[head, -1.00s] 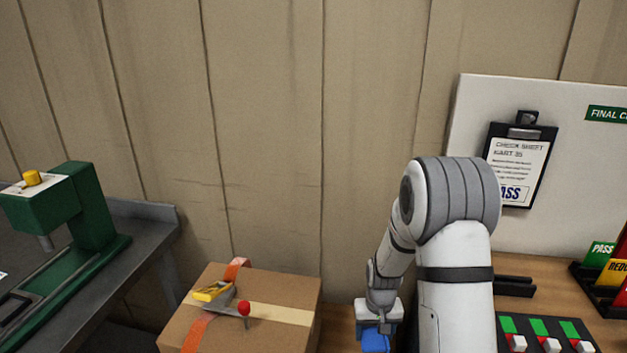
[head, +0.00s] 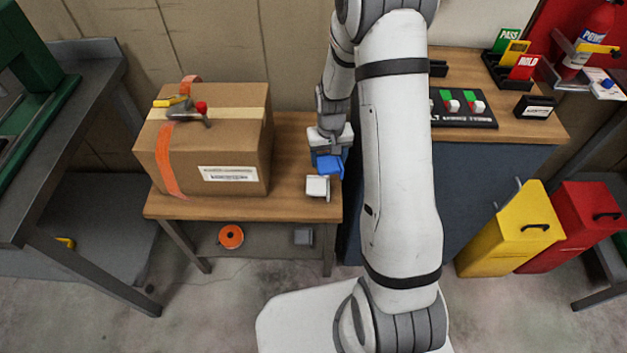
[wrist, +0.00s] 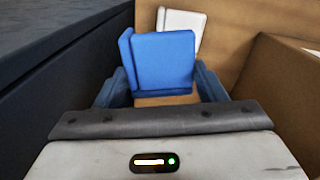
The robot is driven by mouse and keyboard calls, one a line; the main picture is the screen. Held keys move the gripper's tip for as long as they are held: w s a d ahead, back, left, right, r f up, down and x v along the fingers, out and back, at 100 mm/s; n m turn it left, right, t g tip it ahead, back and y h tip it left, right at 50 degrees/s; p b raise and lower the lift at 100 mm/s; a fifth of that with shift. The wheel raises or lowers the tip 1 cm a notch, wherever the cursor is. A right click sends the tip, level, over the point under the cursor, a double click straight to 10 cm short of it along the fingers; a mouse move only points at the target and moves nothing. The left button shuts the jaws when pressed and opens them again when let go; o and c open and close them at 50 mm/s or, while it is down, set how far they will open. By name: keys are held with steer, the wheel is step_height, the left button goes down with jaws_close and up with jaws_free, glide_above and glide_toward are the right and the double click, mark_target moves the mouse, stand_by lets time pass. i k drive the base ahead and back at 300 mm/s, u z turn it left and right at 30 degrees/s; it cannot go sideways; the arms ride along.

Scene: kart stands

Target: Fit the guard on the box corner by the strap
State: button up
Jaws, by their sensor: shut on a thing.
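A cardboard box (head: 222,155) stands on the wooden table, with an orange strap (head: 168,165) around its left part. A metal strap tool with a red knob (head: 201,107) and yellow handle sits on top by the strap. My gripper (head: 329,158) is at the table's right end, apart from the box and to its right. It is shut on a blue corner guard (head: 331,167), whose faces also fill the middle of the wrist view (wrist: 165,62). A white corner guard (head: 317,186) lies on the table just in front; it shows behind the blue one in the wrist view (wrist: 183,22).
The wooden table (head: 290,150) has a clear strip between box and gripper. A dark blue cabinet (head: 470,190) stands close on the right, its side near my gripper. An orange strap roll (head: 231,236) is on the lower shelf. A grey bench (head: 100,85) stands left.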

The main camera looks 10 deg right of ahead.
mark_target(146, 152)
steer(key=k, duration=0.5)
steer(key=z, duration=1.5)
steer(key=k, duration=1.05)
steer(key=u, duration=1.1)
steer(key=i, duration=1.7)
steer(key=z, duration=0.05)
